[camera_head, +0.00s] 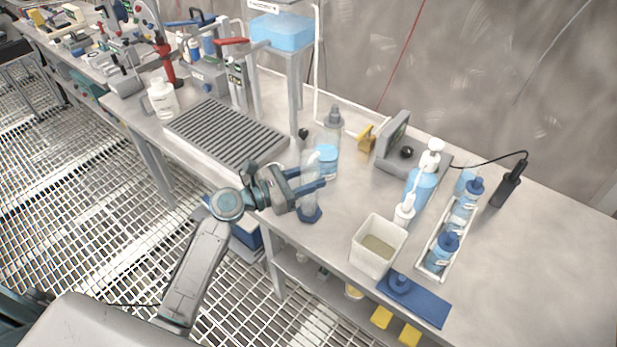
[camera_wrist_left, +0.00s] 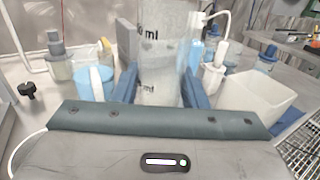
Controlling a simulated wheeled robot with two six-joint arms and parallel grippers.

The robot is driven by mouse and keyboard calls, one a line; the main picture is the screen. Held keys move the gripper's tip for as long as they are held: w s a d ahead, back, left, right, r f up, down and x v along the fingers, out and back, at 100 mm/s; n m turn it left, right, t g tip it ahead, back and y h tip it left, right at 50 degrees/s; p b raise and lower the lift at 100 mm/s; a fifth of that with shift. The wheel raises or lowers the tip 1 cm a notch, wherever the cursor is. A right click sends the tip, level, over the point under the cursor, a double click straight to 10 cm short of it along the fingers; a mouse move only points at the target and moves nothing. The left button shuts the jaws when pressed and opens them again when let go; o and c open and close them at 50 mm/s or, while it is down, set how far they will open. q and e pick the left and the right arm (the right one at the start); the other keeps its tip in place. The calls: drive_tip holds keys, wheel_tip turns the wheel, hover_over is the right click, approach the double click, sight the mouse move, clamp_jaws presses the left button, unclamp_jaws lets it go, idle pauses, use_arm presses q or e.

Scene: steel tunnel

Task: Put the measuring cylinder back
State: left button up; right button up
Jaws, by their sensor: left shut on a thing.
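The measuring cylinder (camera_head: 309,172) is a clear tube with a blue foot, upright at the front edge of the steel bench in the head view. My left gripper (camera_head: 318,180) is shut on it, with blue fingers on both sides of the tube. In the left wrist view the cylinder (camera_wrist_left: 161,50) stands between the fingers and shows black "ml" markings. Its foot appears at the bench top; I cannot tell whether it touches. My right gripper is not in view.
A blue-filled beaker (camera_head: 326,160) and a grey-topped bottle (camera_head: 333,122) stand close behind the cylinder. A white square tub (camera_head: 378,246), a pump bottle (camera_head: 420,185) and a white tray (camera_head: 436,262) of bottles are to the right. A slatted drain rack (camera_head: 226,134) lies left.

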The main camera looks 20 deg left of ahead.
use_arm(q)
drive_tip(key=shift+f, duration=0.2)
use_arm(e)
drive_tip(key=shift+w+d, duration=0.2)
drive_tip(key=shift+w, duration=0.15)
use_arm(q)
drive_tip(key=o, duration=1)
drive_tip(key=shift+o, duration=0.2)
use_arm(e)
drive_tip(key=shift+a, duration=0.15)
use_arm(q)
drive_tip(key=shift+r, duration=0.15)
drive_tip(key=shift+s+a, duration=0.2)
drive_tip(key=b+v, duration=0.3)
drive_tip(key=v, duration=0.8)
drive_tip(key=shift+s, duration=0.2)
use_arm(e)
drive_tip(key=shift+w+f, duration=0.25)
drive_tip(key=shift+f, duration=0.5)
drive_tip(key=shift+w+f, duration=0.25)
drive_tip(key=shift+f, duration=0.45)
use_arm(q)
drive_tip(key=shift+a, duration=0.1)
